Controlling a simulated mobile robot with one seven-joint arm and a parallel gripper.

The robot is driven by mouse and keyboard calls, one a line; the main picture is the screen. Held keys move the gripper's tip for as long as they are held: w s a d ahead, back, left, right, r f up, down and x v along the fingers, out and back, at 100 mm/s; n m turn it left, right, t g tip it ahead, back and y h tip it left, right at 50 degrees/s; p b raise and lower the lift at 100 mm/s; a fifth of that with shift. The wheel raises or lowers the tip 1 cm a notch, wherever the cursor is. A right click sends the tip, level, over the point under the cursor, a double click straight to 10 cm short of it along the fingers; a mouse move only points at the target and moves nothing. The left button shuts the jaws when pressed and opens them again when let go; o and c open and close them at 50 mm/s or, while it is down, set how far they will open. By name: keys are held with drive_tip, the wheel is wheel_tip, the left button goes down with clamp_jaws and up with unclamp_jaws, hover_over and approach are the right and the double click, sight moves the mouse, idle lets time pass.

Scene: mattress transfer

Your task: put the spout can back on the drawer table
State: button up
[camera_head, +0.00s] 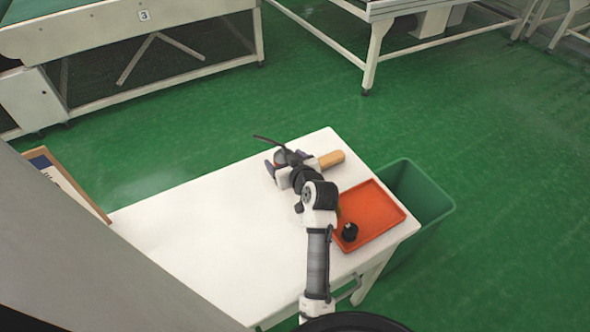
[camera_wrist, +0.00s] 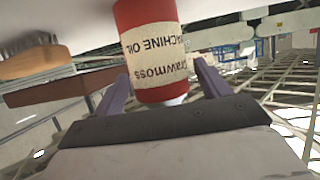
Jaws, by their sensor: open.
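The spout can is a red can (camera_wrist: 150,14) with a cream label reading "MACHINE OIL". It shows upside down in the wrist view and lies between the two purple fingers of my gripper (camera_wrist: 160,72). The fingers are apart, one on each side of it. In the head view my gripper (camera_head: 286,160) is over the far edge of the white drawer table (camera_head: 215,222). There the can is mostly hidden by my gripper, with a bit of red and a thin dark spout showing. The can seems to stand upright at the table's far edge; its base is out of view.
A wooden-handled thing (camera_head: 331,159) lies right of my gripper. An orange tray (camera_head: 378,203) with a small black object (camera_head: 349,232) is on the table's right end. A green bin (camera_head: 425,190) stands beyond it. A framed board (camera_head: 65,185) is at left. The table's left-middle is clear.

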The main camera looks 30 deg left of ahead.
drive_tip(key=b+v, duration=0.2)
drive_tip(key=v, duration=0.8)
drive_tip(key=shift+s, duration=0.1)
